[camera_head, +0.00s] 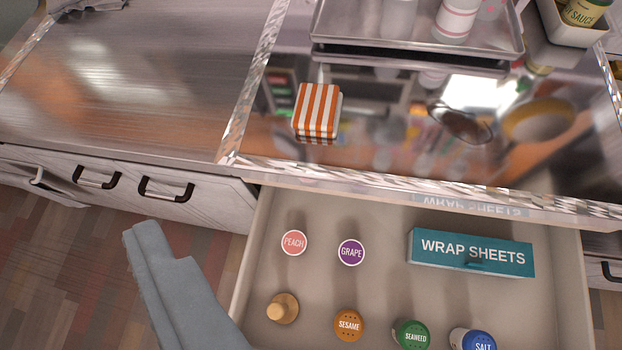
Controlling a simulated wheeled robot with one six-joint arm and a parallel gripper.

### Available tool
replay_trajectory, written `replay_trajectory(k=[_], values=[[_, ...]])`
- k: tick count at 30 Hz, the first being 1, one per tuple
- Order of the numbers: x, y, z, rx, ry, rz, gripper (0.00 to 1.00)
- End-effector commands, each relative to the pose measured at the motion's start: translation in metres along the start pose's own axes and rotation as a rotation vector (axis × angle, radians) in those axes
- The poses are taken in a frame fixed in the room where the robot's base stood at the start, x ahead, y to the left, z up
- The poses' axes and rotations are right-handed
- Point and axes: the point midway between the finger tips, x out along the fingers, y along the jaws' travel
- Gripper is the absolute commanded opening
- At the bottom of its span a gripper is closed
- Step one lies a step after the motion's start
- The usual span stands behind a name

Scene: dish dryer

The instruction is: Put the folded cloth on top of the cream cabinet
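A grey part of my gripper (178,285) shows at the lower left, over the floor and the left edge of the open drawer. It is well below and left of the cloth and does not touch it. I cannot see two separate fingertips, so its opening is unclear. I cannot make out a cream cabinet in this view.
An open drawer (370,205) juts out below the counter, holding several round-lidded jars and a teal wrap sheets box (471,252). A metal tray (415,43) with cups stands behind the cloth. A sauce jar (584,12) sits in a white holder. The left counter (130,75) is mostly bare.

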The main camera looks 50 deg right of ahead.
Motion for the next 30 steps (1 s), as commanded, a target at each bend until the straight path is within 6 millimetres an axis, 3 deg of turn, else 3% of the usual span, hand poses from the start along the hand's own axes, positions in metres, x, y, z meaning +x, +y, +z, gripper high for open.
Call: replay_trajectory(k=[6,12,17,30], values=[[-0.052,-0.022,0.020,-0.308,0.162,-0.152,0.98],[-0.083,-0.031,0.032,-0.498,0.286,-0.224,0.98],[-0.092,-0.033,0.035,-0.551,0.324,-0.239,0.98],[-0.092,-0.033,0.035,-0.552,0.324,-0.238,0.98]])
